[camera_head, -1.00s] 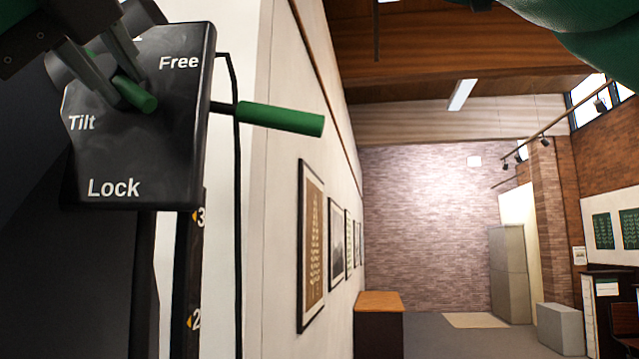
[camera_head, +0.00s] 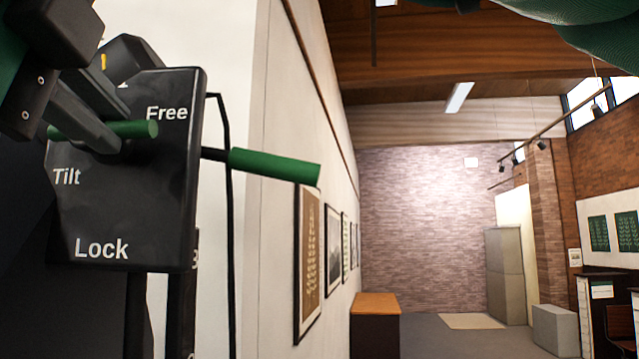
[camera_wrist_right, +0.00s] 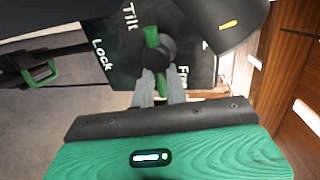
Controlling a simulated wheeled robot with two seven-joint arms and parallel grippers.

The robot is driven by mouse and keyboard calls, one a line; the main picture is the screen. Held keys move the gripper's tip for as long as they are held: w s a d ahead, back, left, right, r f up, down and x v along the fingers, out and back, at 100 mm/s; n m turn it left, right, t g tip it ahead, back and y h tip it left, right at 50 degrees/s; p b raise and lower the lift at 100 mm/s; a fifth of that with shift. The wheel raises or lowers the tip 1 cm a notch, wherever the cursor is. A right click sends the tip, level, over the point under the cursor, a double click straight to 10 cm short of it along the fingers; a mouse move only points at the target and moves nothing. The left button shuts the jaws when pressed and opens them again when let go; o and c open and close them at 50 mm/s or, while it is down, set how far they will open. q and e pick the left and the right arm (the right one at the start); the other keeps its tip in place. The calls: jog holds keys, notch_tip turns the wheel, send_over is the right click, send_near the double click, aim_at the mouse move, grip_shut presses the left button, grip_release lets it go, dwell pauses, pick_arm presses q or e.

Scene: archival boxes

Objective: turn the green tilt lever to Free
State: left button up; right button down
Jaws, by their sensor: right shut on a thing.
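The green tilt lever (camera_head: 142,130) sits on a black panel (camera_head: 120,205) marked Tilt, Free and Lock. The lever lies about level in the head view, its right end just below the Free label. My right gripper (camera_head: 112,122) is shut on the lever, its grey fingers covering part of it. In the right wrist view the gripper (camera_wrist_right: 160,97) has its fingers at the lever's dark hub, and the lever's green end (camera_wrist_right: 152,38) shows beyond it. Part of the Free label is hidden there. My left gripper is not in view.
A second green handle (camera_head: 275,165) sticks out on a dark shaft right of the panel. A black cable (camera_head: 228,190) hangs beside it. A white wall with framed pictures (camera_head: 308,255) runs behind. The room to the right is open, with cabinets (camera_head: 505,270) far off.

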dwell(0.4)
jog(key=c, duration=1.4)
grip_release()
jog(key=shift+a, duration=0.1)
jog(key=shift+c, duration=0.2)
jog(key=shift+a, duration=0.2)
jog(key=shift+s+d, duration=0.1)
jog(key=shift+s, duration=0.05)
jog(key=a+b+v, duration=0.1)
jog(key=b+v, duration=0.2)
jog(key=v, duration=1)
jog(key=shift+s+d, duration=0.25)
jog(key=shift+d, duration=0.05)
jog(key=shift+s+d+r, duration=0.1)
